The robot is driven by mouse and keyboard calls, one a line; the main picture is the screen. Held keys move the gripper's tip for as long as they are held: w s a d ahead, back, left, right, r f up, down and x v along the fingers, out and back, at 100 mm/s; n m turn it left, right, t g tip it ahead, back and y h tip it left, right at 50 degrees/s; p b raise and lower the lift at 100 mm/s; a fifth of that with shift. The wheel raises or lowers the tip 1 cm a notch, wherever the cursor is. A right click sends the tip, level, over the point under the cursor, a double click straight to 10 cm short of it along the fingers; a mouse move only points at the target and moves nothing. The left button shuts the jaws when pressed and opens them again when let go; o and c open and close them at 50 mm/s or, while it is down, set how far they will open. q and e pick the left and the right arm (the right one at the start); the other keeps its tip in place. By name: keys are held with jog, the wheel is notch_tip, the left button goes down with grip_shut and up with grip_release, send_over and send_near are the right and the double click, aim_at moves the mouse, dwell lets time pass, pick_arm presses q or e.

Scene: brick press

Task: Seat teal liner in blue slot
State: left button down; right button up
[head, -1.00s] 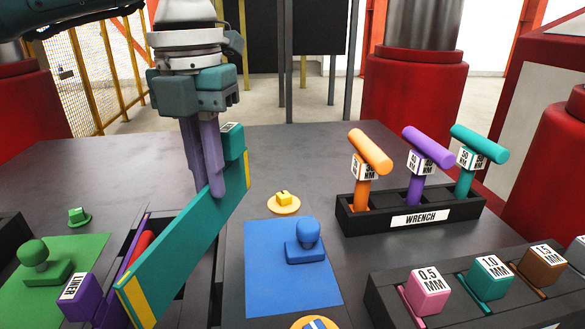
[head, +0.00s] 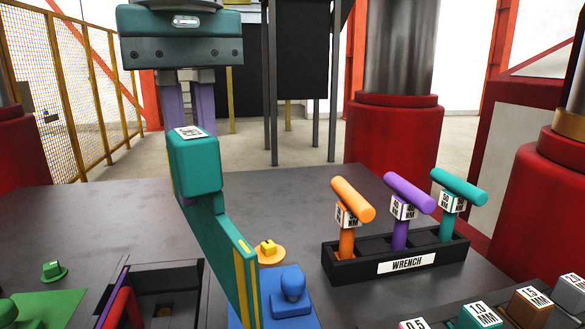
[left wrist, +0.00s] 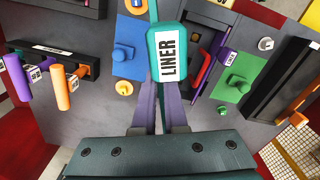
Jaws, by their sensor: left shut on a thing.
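The teal liner (head: 222,235) is a long flat bar with a yellow edge stripe and a thick labelled end block. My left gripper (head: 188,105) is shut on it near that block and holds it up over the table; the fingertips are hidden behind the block. The bar's other end points towards the head camera and hangs in front of the blue mat (head: 305,318). A dark open slot (head: 172,290) lies left of the blue mat. My right gripper is not in view.
A purple liner with a red part (head: 122,308) lines the slot's left side. A blue knob (head: 291,290) stands on the blue mat. A yellow button (head: 268,251) is beside it. A wrench rack (head: 400,262) stands right. The table's far left is clear.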

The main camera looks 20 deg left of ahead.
pick_arm(q)
jog(key=shift+s+d+r+m, duration=0.1)
jog(key=shift+s+m, duration=0.1)
jog(key=shift+m, duration=0.6)
jog(key=w+a+f+n, duration=0.1)
jog(key=f+n, duration=0.3)
jog(key=n, duration=0.7)
jog(key=w+a+f+n, duration=0.2)
jog(key=f+n, duration=0.3)
jog(key=n, duration=0.6)
jog(key=w+a+f+n+b, duration=0.1)
jog(key=a+f+n, duration=0.3)
jog(key=n, duration=0.7)
jog(key=shift+w+f+n, duration=0.15)
jog(key=shift+f+n, duration=0.05)
jog(key=shift+n, duration=0.1)
jog(key=shift+f, duration=0.25)
